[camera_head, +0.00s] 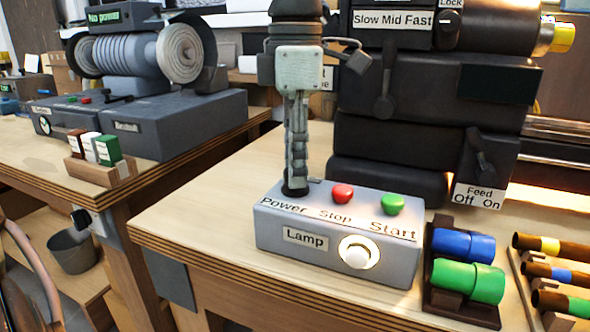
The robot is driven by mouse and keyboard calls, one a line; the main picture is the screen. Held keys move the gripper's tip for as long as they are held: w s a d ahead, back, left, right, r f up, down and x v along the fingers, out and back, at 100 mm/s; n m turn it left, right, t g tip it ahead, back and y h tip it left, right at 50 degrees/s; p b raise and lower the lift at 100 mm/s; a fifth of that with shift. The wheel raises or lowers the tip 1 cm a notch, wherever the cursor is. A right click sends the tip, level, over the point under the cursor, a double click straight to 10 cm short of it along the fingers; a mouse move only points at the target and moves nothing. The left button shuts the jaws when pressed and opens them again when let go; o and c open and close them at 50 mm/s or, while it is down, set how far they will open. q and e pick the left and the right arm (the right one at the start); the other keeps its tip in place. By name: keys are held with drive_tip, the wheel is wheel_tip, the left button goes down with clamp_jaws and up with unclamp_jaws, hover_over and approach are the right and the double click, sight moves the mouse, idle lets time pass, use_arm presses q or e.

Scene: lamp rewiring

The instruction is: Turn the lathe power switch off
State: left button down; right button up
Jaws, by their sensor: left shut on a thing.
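The grey lathe control box (275,231) stands at the front of the right-hand bench. Its top carries the labels Power, Stop and Start, with a red button (343,193) over Stop and a green button (391,204) over Start. A small dark power switch (293,192) sits at the left of the top, by the Power label. My left gripper (296,180) points straight down over it, its fingers together around the switch. The fingers hide most of the switch, so its position cannot be read. My right gripper is not in view.
The dark lathe body (395,150) stands close behind. Blue (463,245) and green (467,282) cylinders lie in a dark holder at right. A grey winding machine (150,120) is on the left bench.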

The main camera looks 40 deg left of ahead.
use_arm(q)
drive_tip(key=n+b, duration=0.1)
drive_tip(key=n, duration=0.2)
drive_tip(key=n+b, duration=0.1)
drive_tip(key=n, duration=0.2)
drive_tip(key=n+b, duration=0.1)
drive_tip(key=n, duration=0.2)
drive_tip(key=shift+n, duration=1.2)
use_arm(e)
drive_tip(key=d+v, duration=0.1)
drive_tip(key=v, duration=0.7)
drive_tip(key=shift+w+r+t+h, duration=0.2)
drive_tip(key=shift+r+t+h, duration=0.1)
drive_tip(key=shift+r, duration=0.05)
use_arm(q)
drive_tip(key=shift+r+n, duration=0.1)
drive_tip(key=shift+n, duration=0.2)
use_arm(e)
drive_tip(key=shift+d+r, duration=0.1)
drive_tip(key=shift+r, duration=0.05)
use_arm(q)
drive_tip(key=c, duration=1.2)
unclamp_jaws()
